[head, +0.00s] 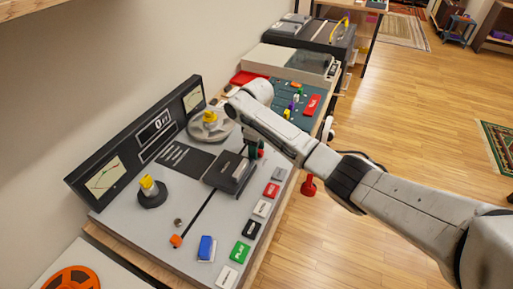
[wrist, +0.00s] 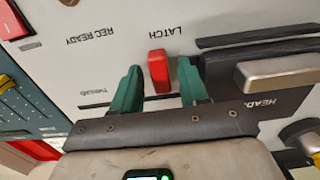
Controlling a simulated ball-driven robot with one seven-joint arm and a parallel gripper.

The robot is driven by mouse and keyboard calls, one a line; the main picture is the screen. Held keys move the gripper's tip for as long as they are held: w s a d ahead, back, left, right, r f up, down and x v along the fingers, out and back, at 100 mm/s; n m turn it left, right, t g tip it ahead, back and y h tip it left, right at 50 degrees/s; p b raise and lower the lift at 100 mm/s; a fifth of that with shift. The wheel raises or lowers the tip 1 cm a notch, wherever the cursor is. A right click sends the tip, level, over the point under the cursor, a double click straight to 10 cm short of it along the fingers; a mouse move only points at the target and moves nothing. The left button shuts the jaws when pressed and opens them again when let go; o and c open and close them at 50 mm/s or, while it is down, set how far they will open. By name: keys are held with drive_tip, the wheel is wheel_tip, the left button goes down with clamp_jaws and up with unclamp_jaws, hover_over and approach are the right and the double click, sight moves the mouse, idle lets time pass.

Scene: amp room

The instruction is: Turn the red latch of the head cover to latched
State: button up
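The red latch (wrist: 158,70) stands on the grey deck panel below the printed word LATCH, which reads upside down in the wrist view. My gripper (wrist: 159,76) is open, with one green finger on each side of the latch. Narrow gaps show between the fingers and the latch, and it is not held. The dark head cover (wrist: 222,66) with its metal handle (wrist: 280,71) lies just right of my fingers. In the head view, the head cover (head: 226,174) sits mid-deck, and my gripper (head: 254,151) is at its far right corner. A bit of red shows beside the green finger there.
The deck has a yellow-topped near spindle (head: 150,190), a far reel (head: 210,125), and coloured buttons such as the green one (head: 239,252) along its right edge. A dark meter panel (head: 135,145) rises along the wall side. Open wood floor (head: 410,120) lies to the right.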

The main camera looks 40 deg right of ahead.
clamp_jaws()
drive_tip(key=shift+r+p, duration=0.1)
drive_tip(key=shift+p, duration=0.2)
drive_tip(key=m+p, duration=0.2)
drive_tip(key=shift+a+r+m, duration=0.1)
drive_tip(key=shift+a+m, duration=0.15)
drive_tip(key=shift+m, duration=0.15)
drive_tip(key=m+p, duration=0.1)
drive_tip(key=m, duration=0.1)
drive_tip(key=m+p, duration=0.2)
drive_tip(key=m, duration=0.1)
drive_tip(key=shift+a+m, duration=0.25)
drive_tip(key=shift+m, duration=0.05)
drive_tip(key=m, duration=0.3)
drive_tip(key=m+p, duration=0.1)
drive_tip(key=m, duration=0.1)
drive_tip(key=shift+w+a, duration=0.2)
drive_tip(key=shift+w, duration=0.05)
drive_tip(key=m, duration=0.4)
drive_tip(key=shift+w, duration=0.2)
drive_tip(key=shift+m, duration=0.4)
